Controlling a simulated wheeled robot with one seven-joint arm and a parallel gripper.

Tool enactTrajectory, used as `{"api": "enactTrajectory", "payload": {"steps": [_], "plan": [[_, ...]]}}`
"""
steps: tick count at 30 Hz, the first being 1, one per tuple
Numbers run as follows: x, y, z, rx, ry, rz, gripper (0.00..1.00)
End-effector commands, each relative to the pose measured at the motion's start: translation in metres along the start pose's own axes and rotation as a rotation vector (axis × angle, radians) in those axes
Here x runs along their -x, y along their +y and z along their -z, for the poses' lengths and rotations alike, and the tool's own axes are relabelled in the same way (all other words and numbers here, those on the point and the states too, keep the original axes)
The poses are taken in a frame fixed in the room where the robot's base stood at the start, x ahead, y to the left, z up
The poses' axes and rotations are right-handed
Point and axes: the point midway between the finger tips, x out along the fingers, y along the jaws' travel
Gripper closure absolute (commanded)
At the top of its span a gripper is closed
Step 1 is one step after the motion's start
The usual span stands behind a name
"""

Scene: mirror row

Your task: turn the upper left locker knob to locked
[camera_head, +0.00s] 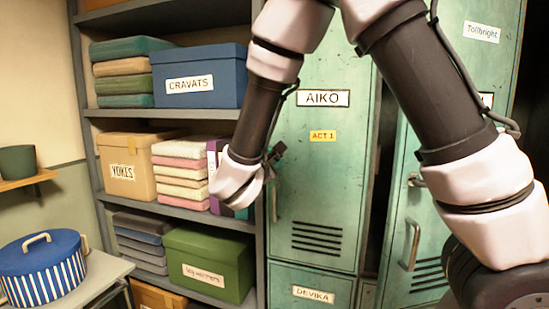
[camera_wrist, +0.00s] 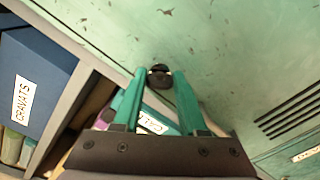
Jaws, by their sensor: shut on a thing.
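The upper left locker is a worn green door (camera_head: 345,185) with an AIKO label (camera_head: 323,98) and a yellow ACT 1 tag (camera_head: 323,136). Its small dark round knob (camera_wrist: 160,76) is near the door's left edge in the wrist view. My gripper (camera_wrist: 159,78) has its two green fingers on either side of the knob, shut on it. In the head view my gripper (camera_head: 274,158) is at the door's left edge, mostly hidden behind my wrist. I cannot read which way the knob is turned.
The locker's handle (camera_head: 274,200) is just below my gripper. A DEVIKA locker (camera_head: 313,294) is beneath. Shelves to the left hold a blue CRAVATS box (camera_head: 199,84), a tan box (camera_head: 123,168) and a green box (camera_head: 207,260). A striped round box (camera_head: 42,270) stands far left.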

Motion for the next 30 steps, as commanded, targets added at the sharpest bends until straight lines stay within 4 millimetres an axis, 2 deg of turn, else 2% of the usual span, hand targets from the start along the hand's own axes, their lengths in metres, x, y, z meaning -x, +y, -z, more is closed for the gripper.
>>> {"api": "enactTrajectory", "payload": {"steps": [15, 21, 30], "plan": [[-0.0001, -0.0025, 0.0003, -0.448, 0.0, 0.001, 1.0], [-0.0001, -0.0029, 0.0004, -0.562, -0.001, 0.001, 1.0], [0.0003, -0.003, 0.0011, -0.643, 0.001, 0.001, 1.0]]}}
